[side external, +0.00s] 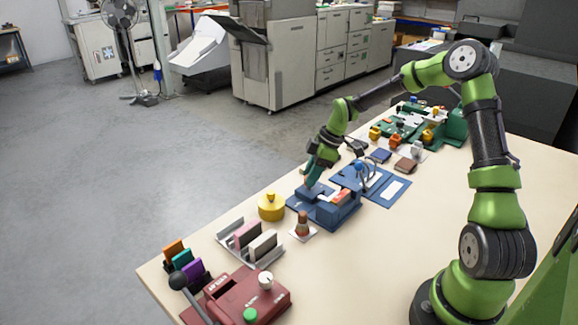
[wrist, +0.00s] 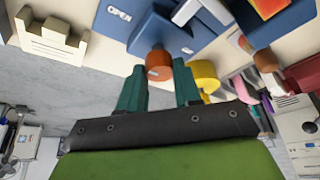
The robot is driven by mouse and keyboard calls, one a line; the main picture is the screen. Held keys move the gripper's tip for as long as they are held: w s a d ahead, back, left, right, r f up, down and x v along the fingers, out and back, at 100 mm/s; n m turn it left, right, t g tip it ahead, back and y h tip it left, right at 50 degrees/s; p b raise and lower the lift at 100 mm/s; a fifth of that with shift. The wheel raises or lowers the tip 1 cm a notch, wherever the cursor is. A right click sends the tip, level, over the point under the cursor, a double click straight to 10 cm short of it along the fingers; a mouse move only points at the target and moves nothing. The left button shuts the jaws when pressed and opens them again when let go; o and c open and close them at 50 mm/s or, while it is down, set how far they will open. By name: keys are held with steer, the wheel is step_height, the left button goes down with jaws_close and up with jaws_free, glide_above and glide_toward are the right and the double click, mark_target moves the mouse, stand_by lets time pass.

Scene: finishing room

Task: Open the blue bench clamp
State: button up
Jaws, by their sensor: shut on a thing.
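The blue bench clamp (side external: 338,215) stands near the middle of the table's left side. An orange-red block (side external: 341,198) sits in it. My gripper (side external: 310,182) reaches down at the clamp's left end. In the wrist view, my gripper's teal fingertips (wrist: 159,76) are on either side of the clamp's orange knob (wrist: 158,62) and are shut on it. In the side view my fingers mostly hide the knob.
A yellow round object (side external: 271,207) stands close left of the clamp, with an orange-brown piece (side external: 302,226) in front. A tray with blocks (side external: 250,241) and a red device (side external: 240,296) are nearer the camera. Blue panels (side external: 384,187) lie behind. The table's right side is clear.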

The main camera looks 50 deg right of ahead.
steer(key=shift+f, duration=0.1)
steer(key=o, duration=1)
steer(key=shift+o, duration=0.2)
steer(key=v, duration=1.7)
steer(key=shift+a, duration=0.1)
